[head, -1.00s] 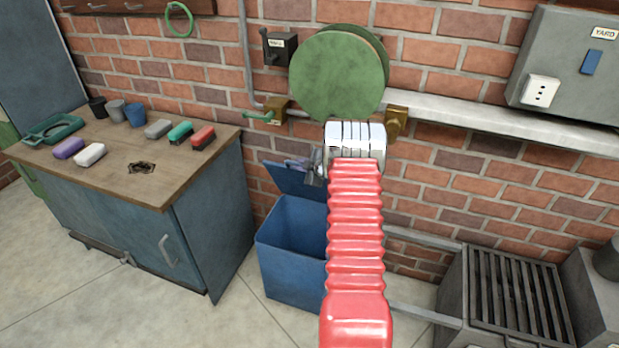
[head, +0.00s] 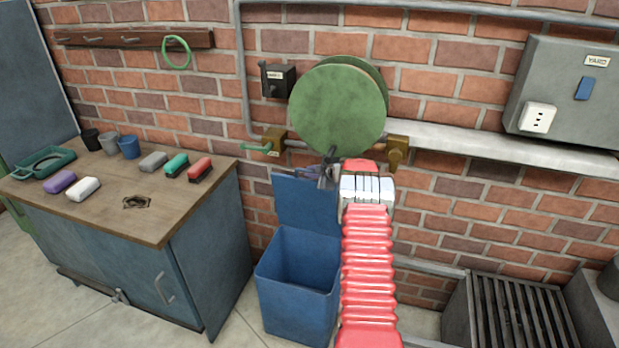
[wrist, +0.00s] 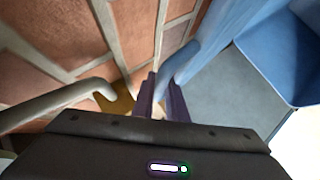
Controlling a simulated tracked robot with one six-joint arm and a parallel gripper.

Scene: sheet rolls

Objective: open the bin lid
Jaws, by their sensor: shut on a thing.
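The blue bin (head: 297,315) stands against the brick wall, right of the workbench. Its mouth is uncovered and the inside shows. The blue bin lid (head: 300,203) stands close to upright at the back of the bin, toward the wall. My gripper (head: 328,172) is at the lid's top edge, partly hidden behind my red arm. In the wrist view my gripper's dark purple fingers (wrist: 161,98) are shut on a blue part of the lid (wrist: 182,62). The bin (wrist: 285,70) also shows at the right there. My arm covers the bin's right side in the head view.
A green disc-shaped reel (head: 337,108) and a brass tap (head: 274,142) are on the wall just above the lid. A workbench (head: 200,215) with several brushes and cups stands left. A slatted metal grate (head: 510,315) is at the right.

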